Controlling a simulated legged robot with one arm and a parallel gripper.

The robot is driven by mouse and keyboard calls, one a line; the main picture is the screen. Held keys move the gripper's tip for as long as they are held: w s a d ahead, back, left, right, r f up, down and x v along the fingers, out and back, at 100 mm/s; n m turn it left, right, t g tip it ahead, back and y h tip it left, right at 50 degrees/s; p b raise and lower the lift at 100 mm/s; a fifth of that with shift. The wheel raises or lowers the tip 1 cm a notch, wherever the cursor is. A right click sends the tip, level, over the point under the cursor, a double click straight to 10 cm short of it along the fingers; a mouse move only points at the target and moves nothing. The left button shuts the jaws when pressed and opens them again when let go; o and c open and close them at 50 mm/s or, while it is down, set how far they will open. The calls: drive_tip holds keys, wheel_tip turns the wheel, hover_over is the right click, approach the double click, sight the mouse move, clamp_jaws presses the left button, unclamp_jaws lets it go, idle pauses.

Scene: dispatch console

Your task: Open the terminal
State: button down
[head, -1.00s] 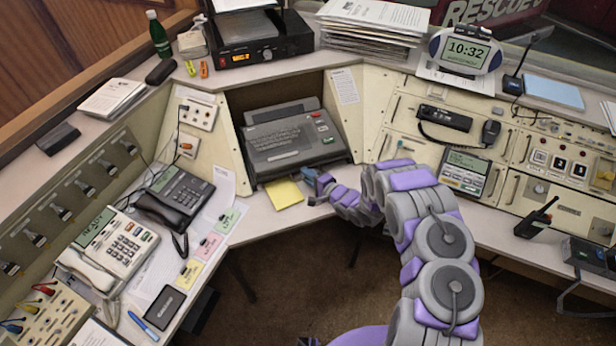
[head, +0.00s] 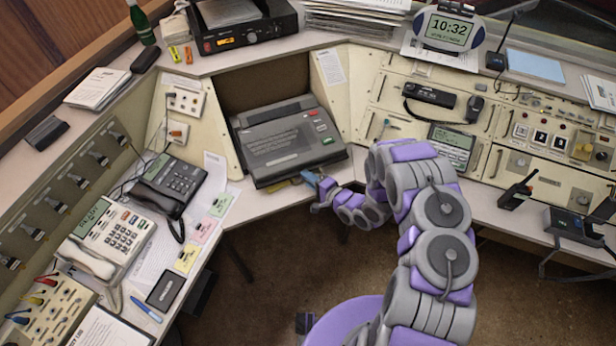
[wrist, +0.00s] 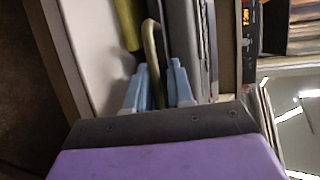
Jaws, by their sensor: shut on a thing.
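The terminal is most likely the dark grey device (head: 285,142) with red and green buttons in the central recess of the console. Its grey body stands at the right in the wrist view (wrist: 186,40). My gripper (head: 318,184) is at its front right edge, low by the desk edge. In the wrist view the blue fingers (wrist: 158,90) straddle the lower end of a thin tan curved bar (wrist: 152,42), which looks like a handle along the device's front. The grip point itself is partly hidden by the fingers.
A yellow pad (head: 284,186) shows partly at the device's front edge. Phones (head: 172,185) and papers lie on the left desk. A radio panel (head: 452,147) is at the right. The desk edge (head: 262,205) runs close below my gripper, with open floor beneath.

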drive_tip(key=c, duration=1.2)
unclamp_jaws()
drive_tip(key=shift+f, duration=0.55)
drive_tip(key=shift+w+r, duration=0.1)
drive_tip(key=shift+r, duration=0.2)
drive_tip(key=p+v, duration=0.1)
drive_tip(key=v, duration=1.6)
drive_tip(key=shift+d, duration=0.2)
